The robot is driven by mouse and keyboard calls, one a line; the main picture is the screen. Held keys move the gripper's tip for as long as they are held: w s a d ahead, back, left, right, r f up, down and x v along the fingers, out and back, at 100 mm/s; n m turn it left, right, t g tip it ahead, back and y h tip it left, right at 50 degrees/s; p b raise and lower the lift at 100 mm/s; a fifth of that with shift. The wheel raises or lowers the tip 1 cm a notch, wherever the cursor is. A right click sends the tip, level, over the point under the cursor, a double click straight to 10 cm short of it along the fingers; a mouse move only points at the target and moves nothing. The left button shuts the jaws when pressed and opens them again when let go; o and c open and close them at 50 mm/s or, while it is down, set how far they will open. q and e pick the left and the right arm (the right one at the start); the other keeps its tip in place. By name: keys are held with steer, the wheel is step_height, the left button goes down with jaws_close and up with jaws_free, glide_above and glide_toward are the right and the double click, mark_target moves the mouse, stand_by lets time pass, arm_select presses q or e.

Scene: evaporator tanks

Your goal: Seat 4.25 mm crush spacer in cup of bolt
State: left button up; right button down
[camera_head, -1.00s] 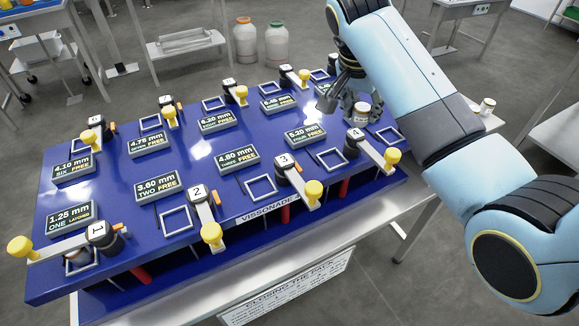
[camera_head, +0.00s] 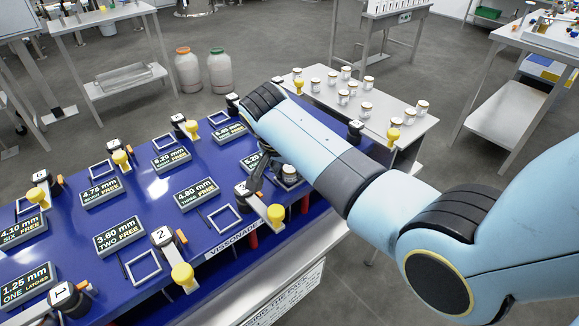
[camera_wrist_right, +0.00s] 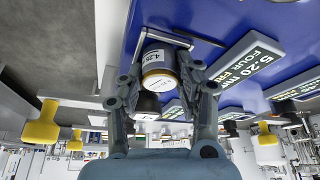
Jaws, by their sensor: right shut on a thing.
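The 4.25 mm crush spacer (camera_wrist_right: 157,62) is a small white can with a gold band, and its label reads 4.25 in the right wrist view. My right gripper (camera_wrist_right: 158,80) is shut on it, with a finger on each side. In the head view the spacer (camera_head: 290,173) is over or inside a square frame (camera_head: 283,186) beside the 5.20 mm FOUR sign. The frame's edge (camera_wrist_right: 172,36) also shows behind the spacer in the wrist view. I cannot tell whether the spacer touches the board. My right gripper (camera_head: 265,172) is partly hidden by my arm. My left gripper is out of view.
The blue board (camera_head: 75,225) carries several signs, square frames and yellow-knobbed clamps. One clamp (camera_head: 262,208) stands close in front of the spacer. A light table (camera_head: 385,115) behind my arm holds several similar cans. Two lidded drums (camera_head: 205,70) stand on the floor behind.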

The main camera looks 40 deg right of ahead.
steer(key=c, duration=1.4)
jaws_free()
steer(key=shift+f, duration=0.15)
steer(key=o, duration=0.5)
steer(key=shift+r, duration=0.3)
steer(key=v, duration=1.1)
steer(key=shift+a+r, duration=0.2)
steer(key=shift+r, duration=0.15)
steer(key=shift+s, duration=0.1)
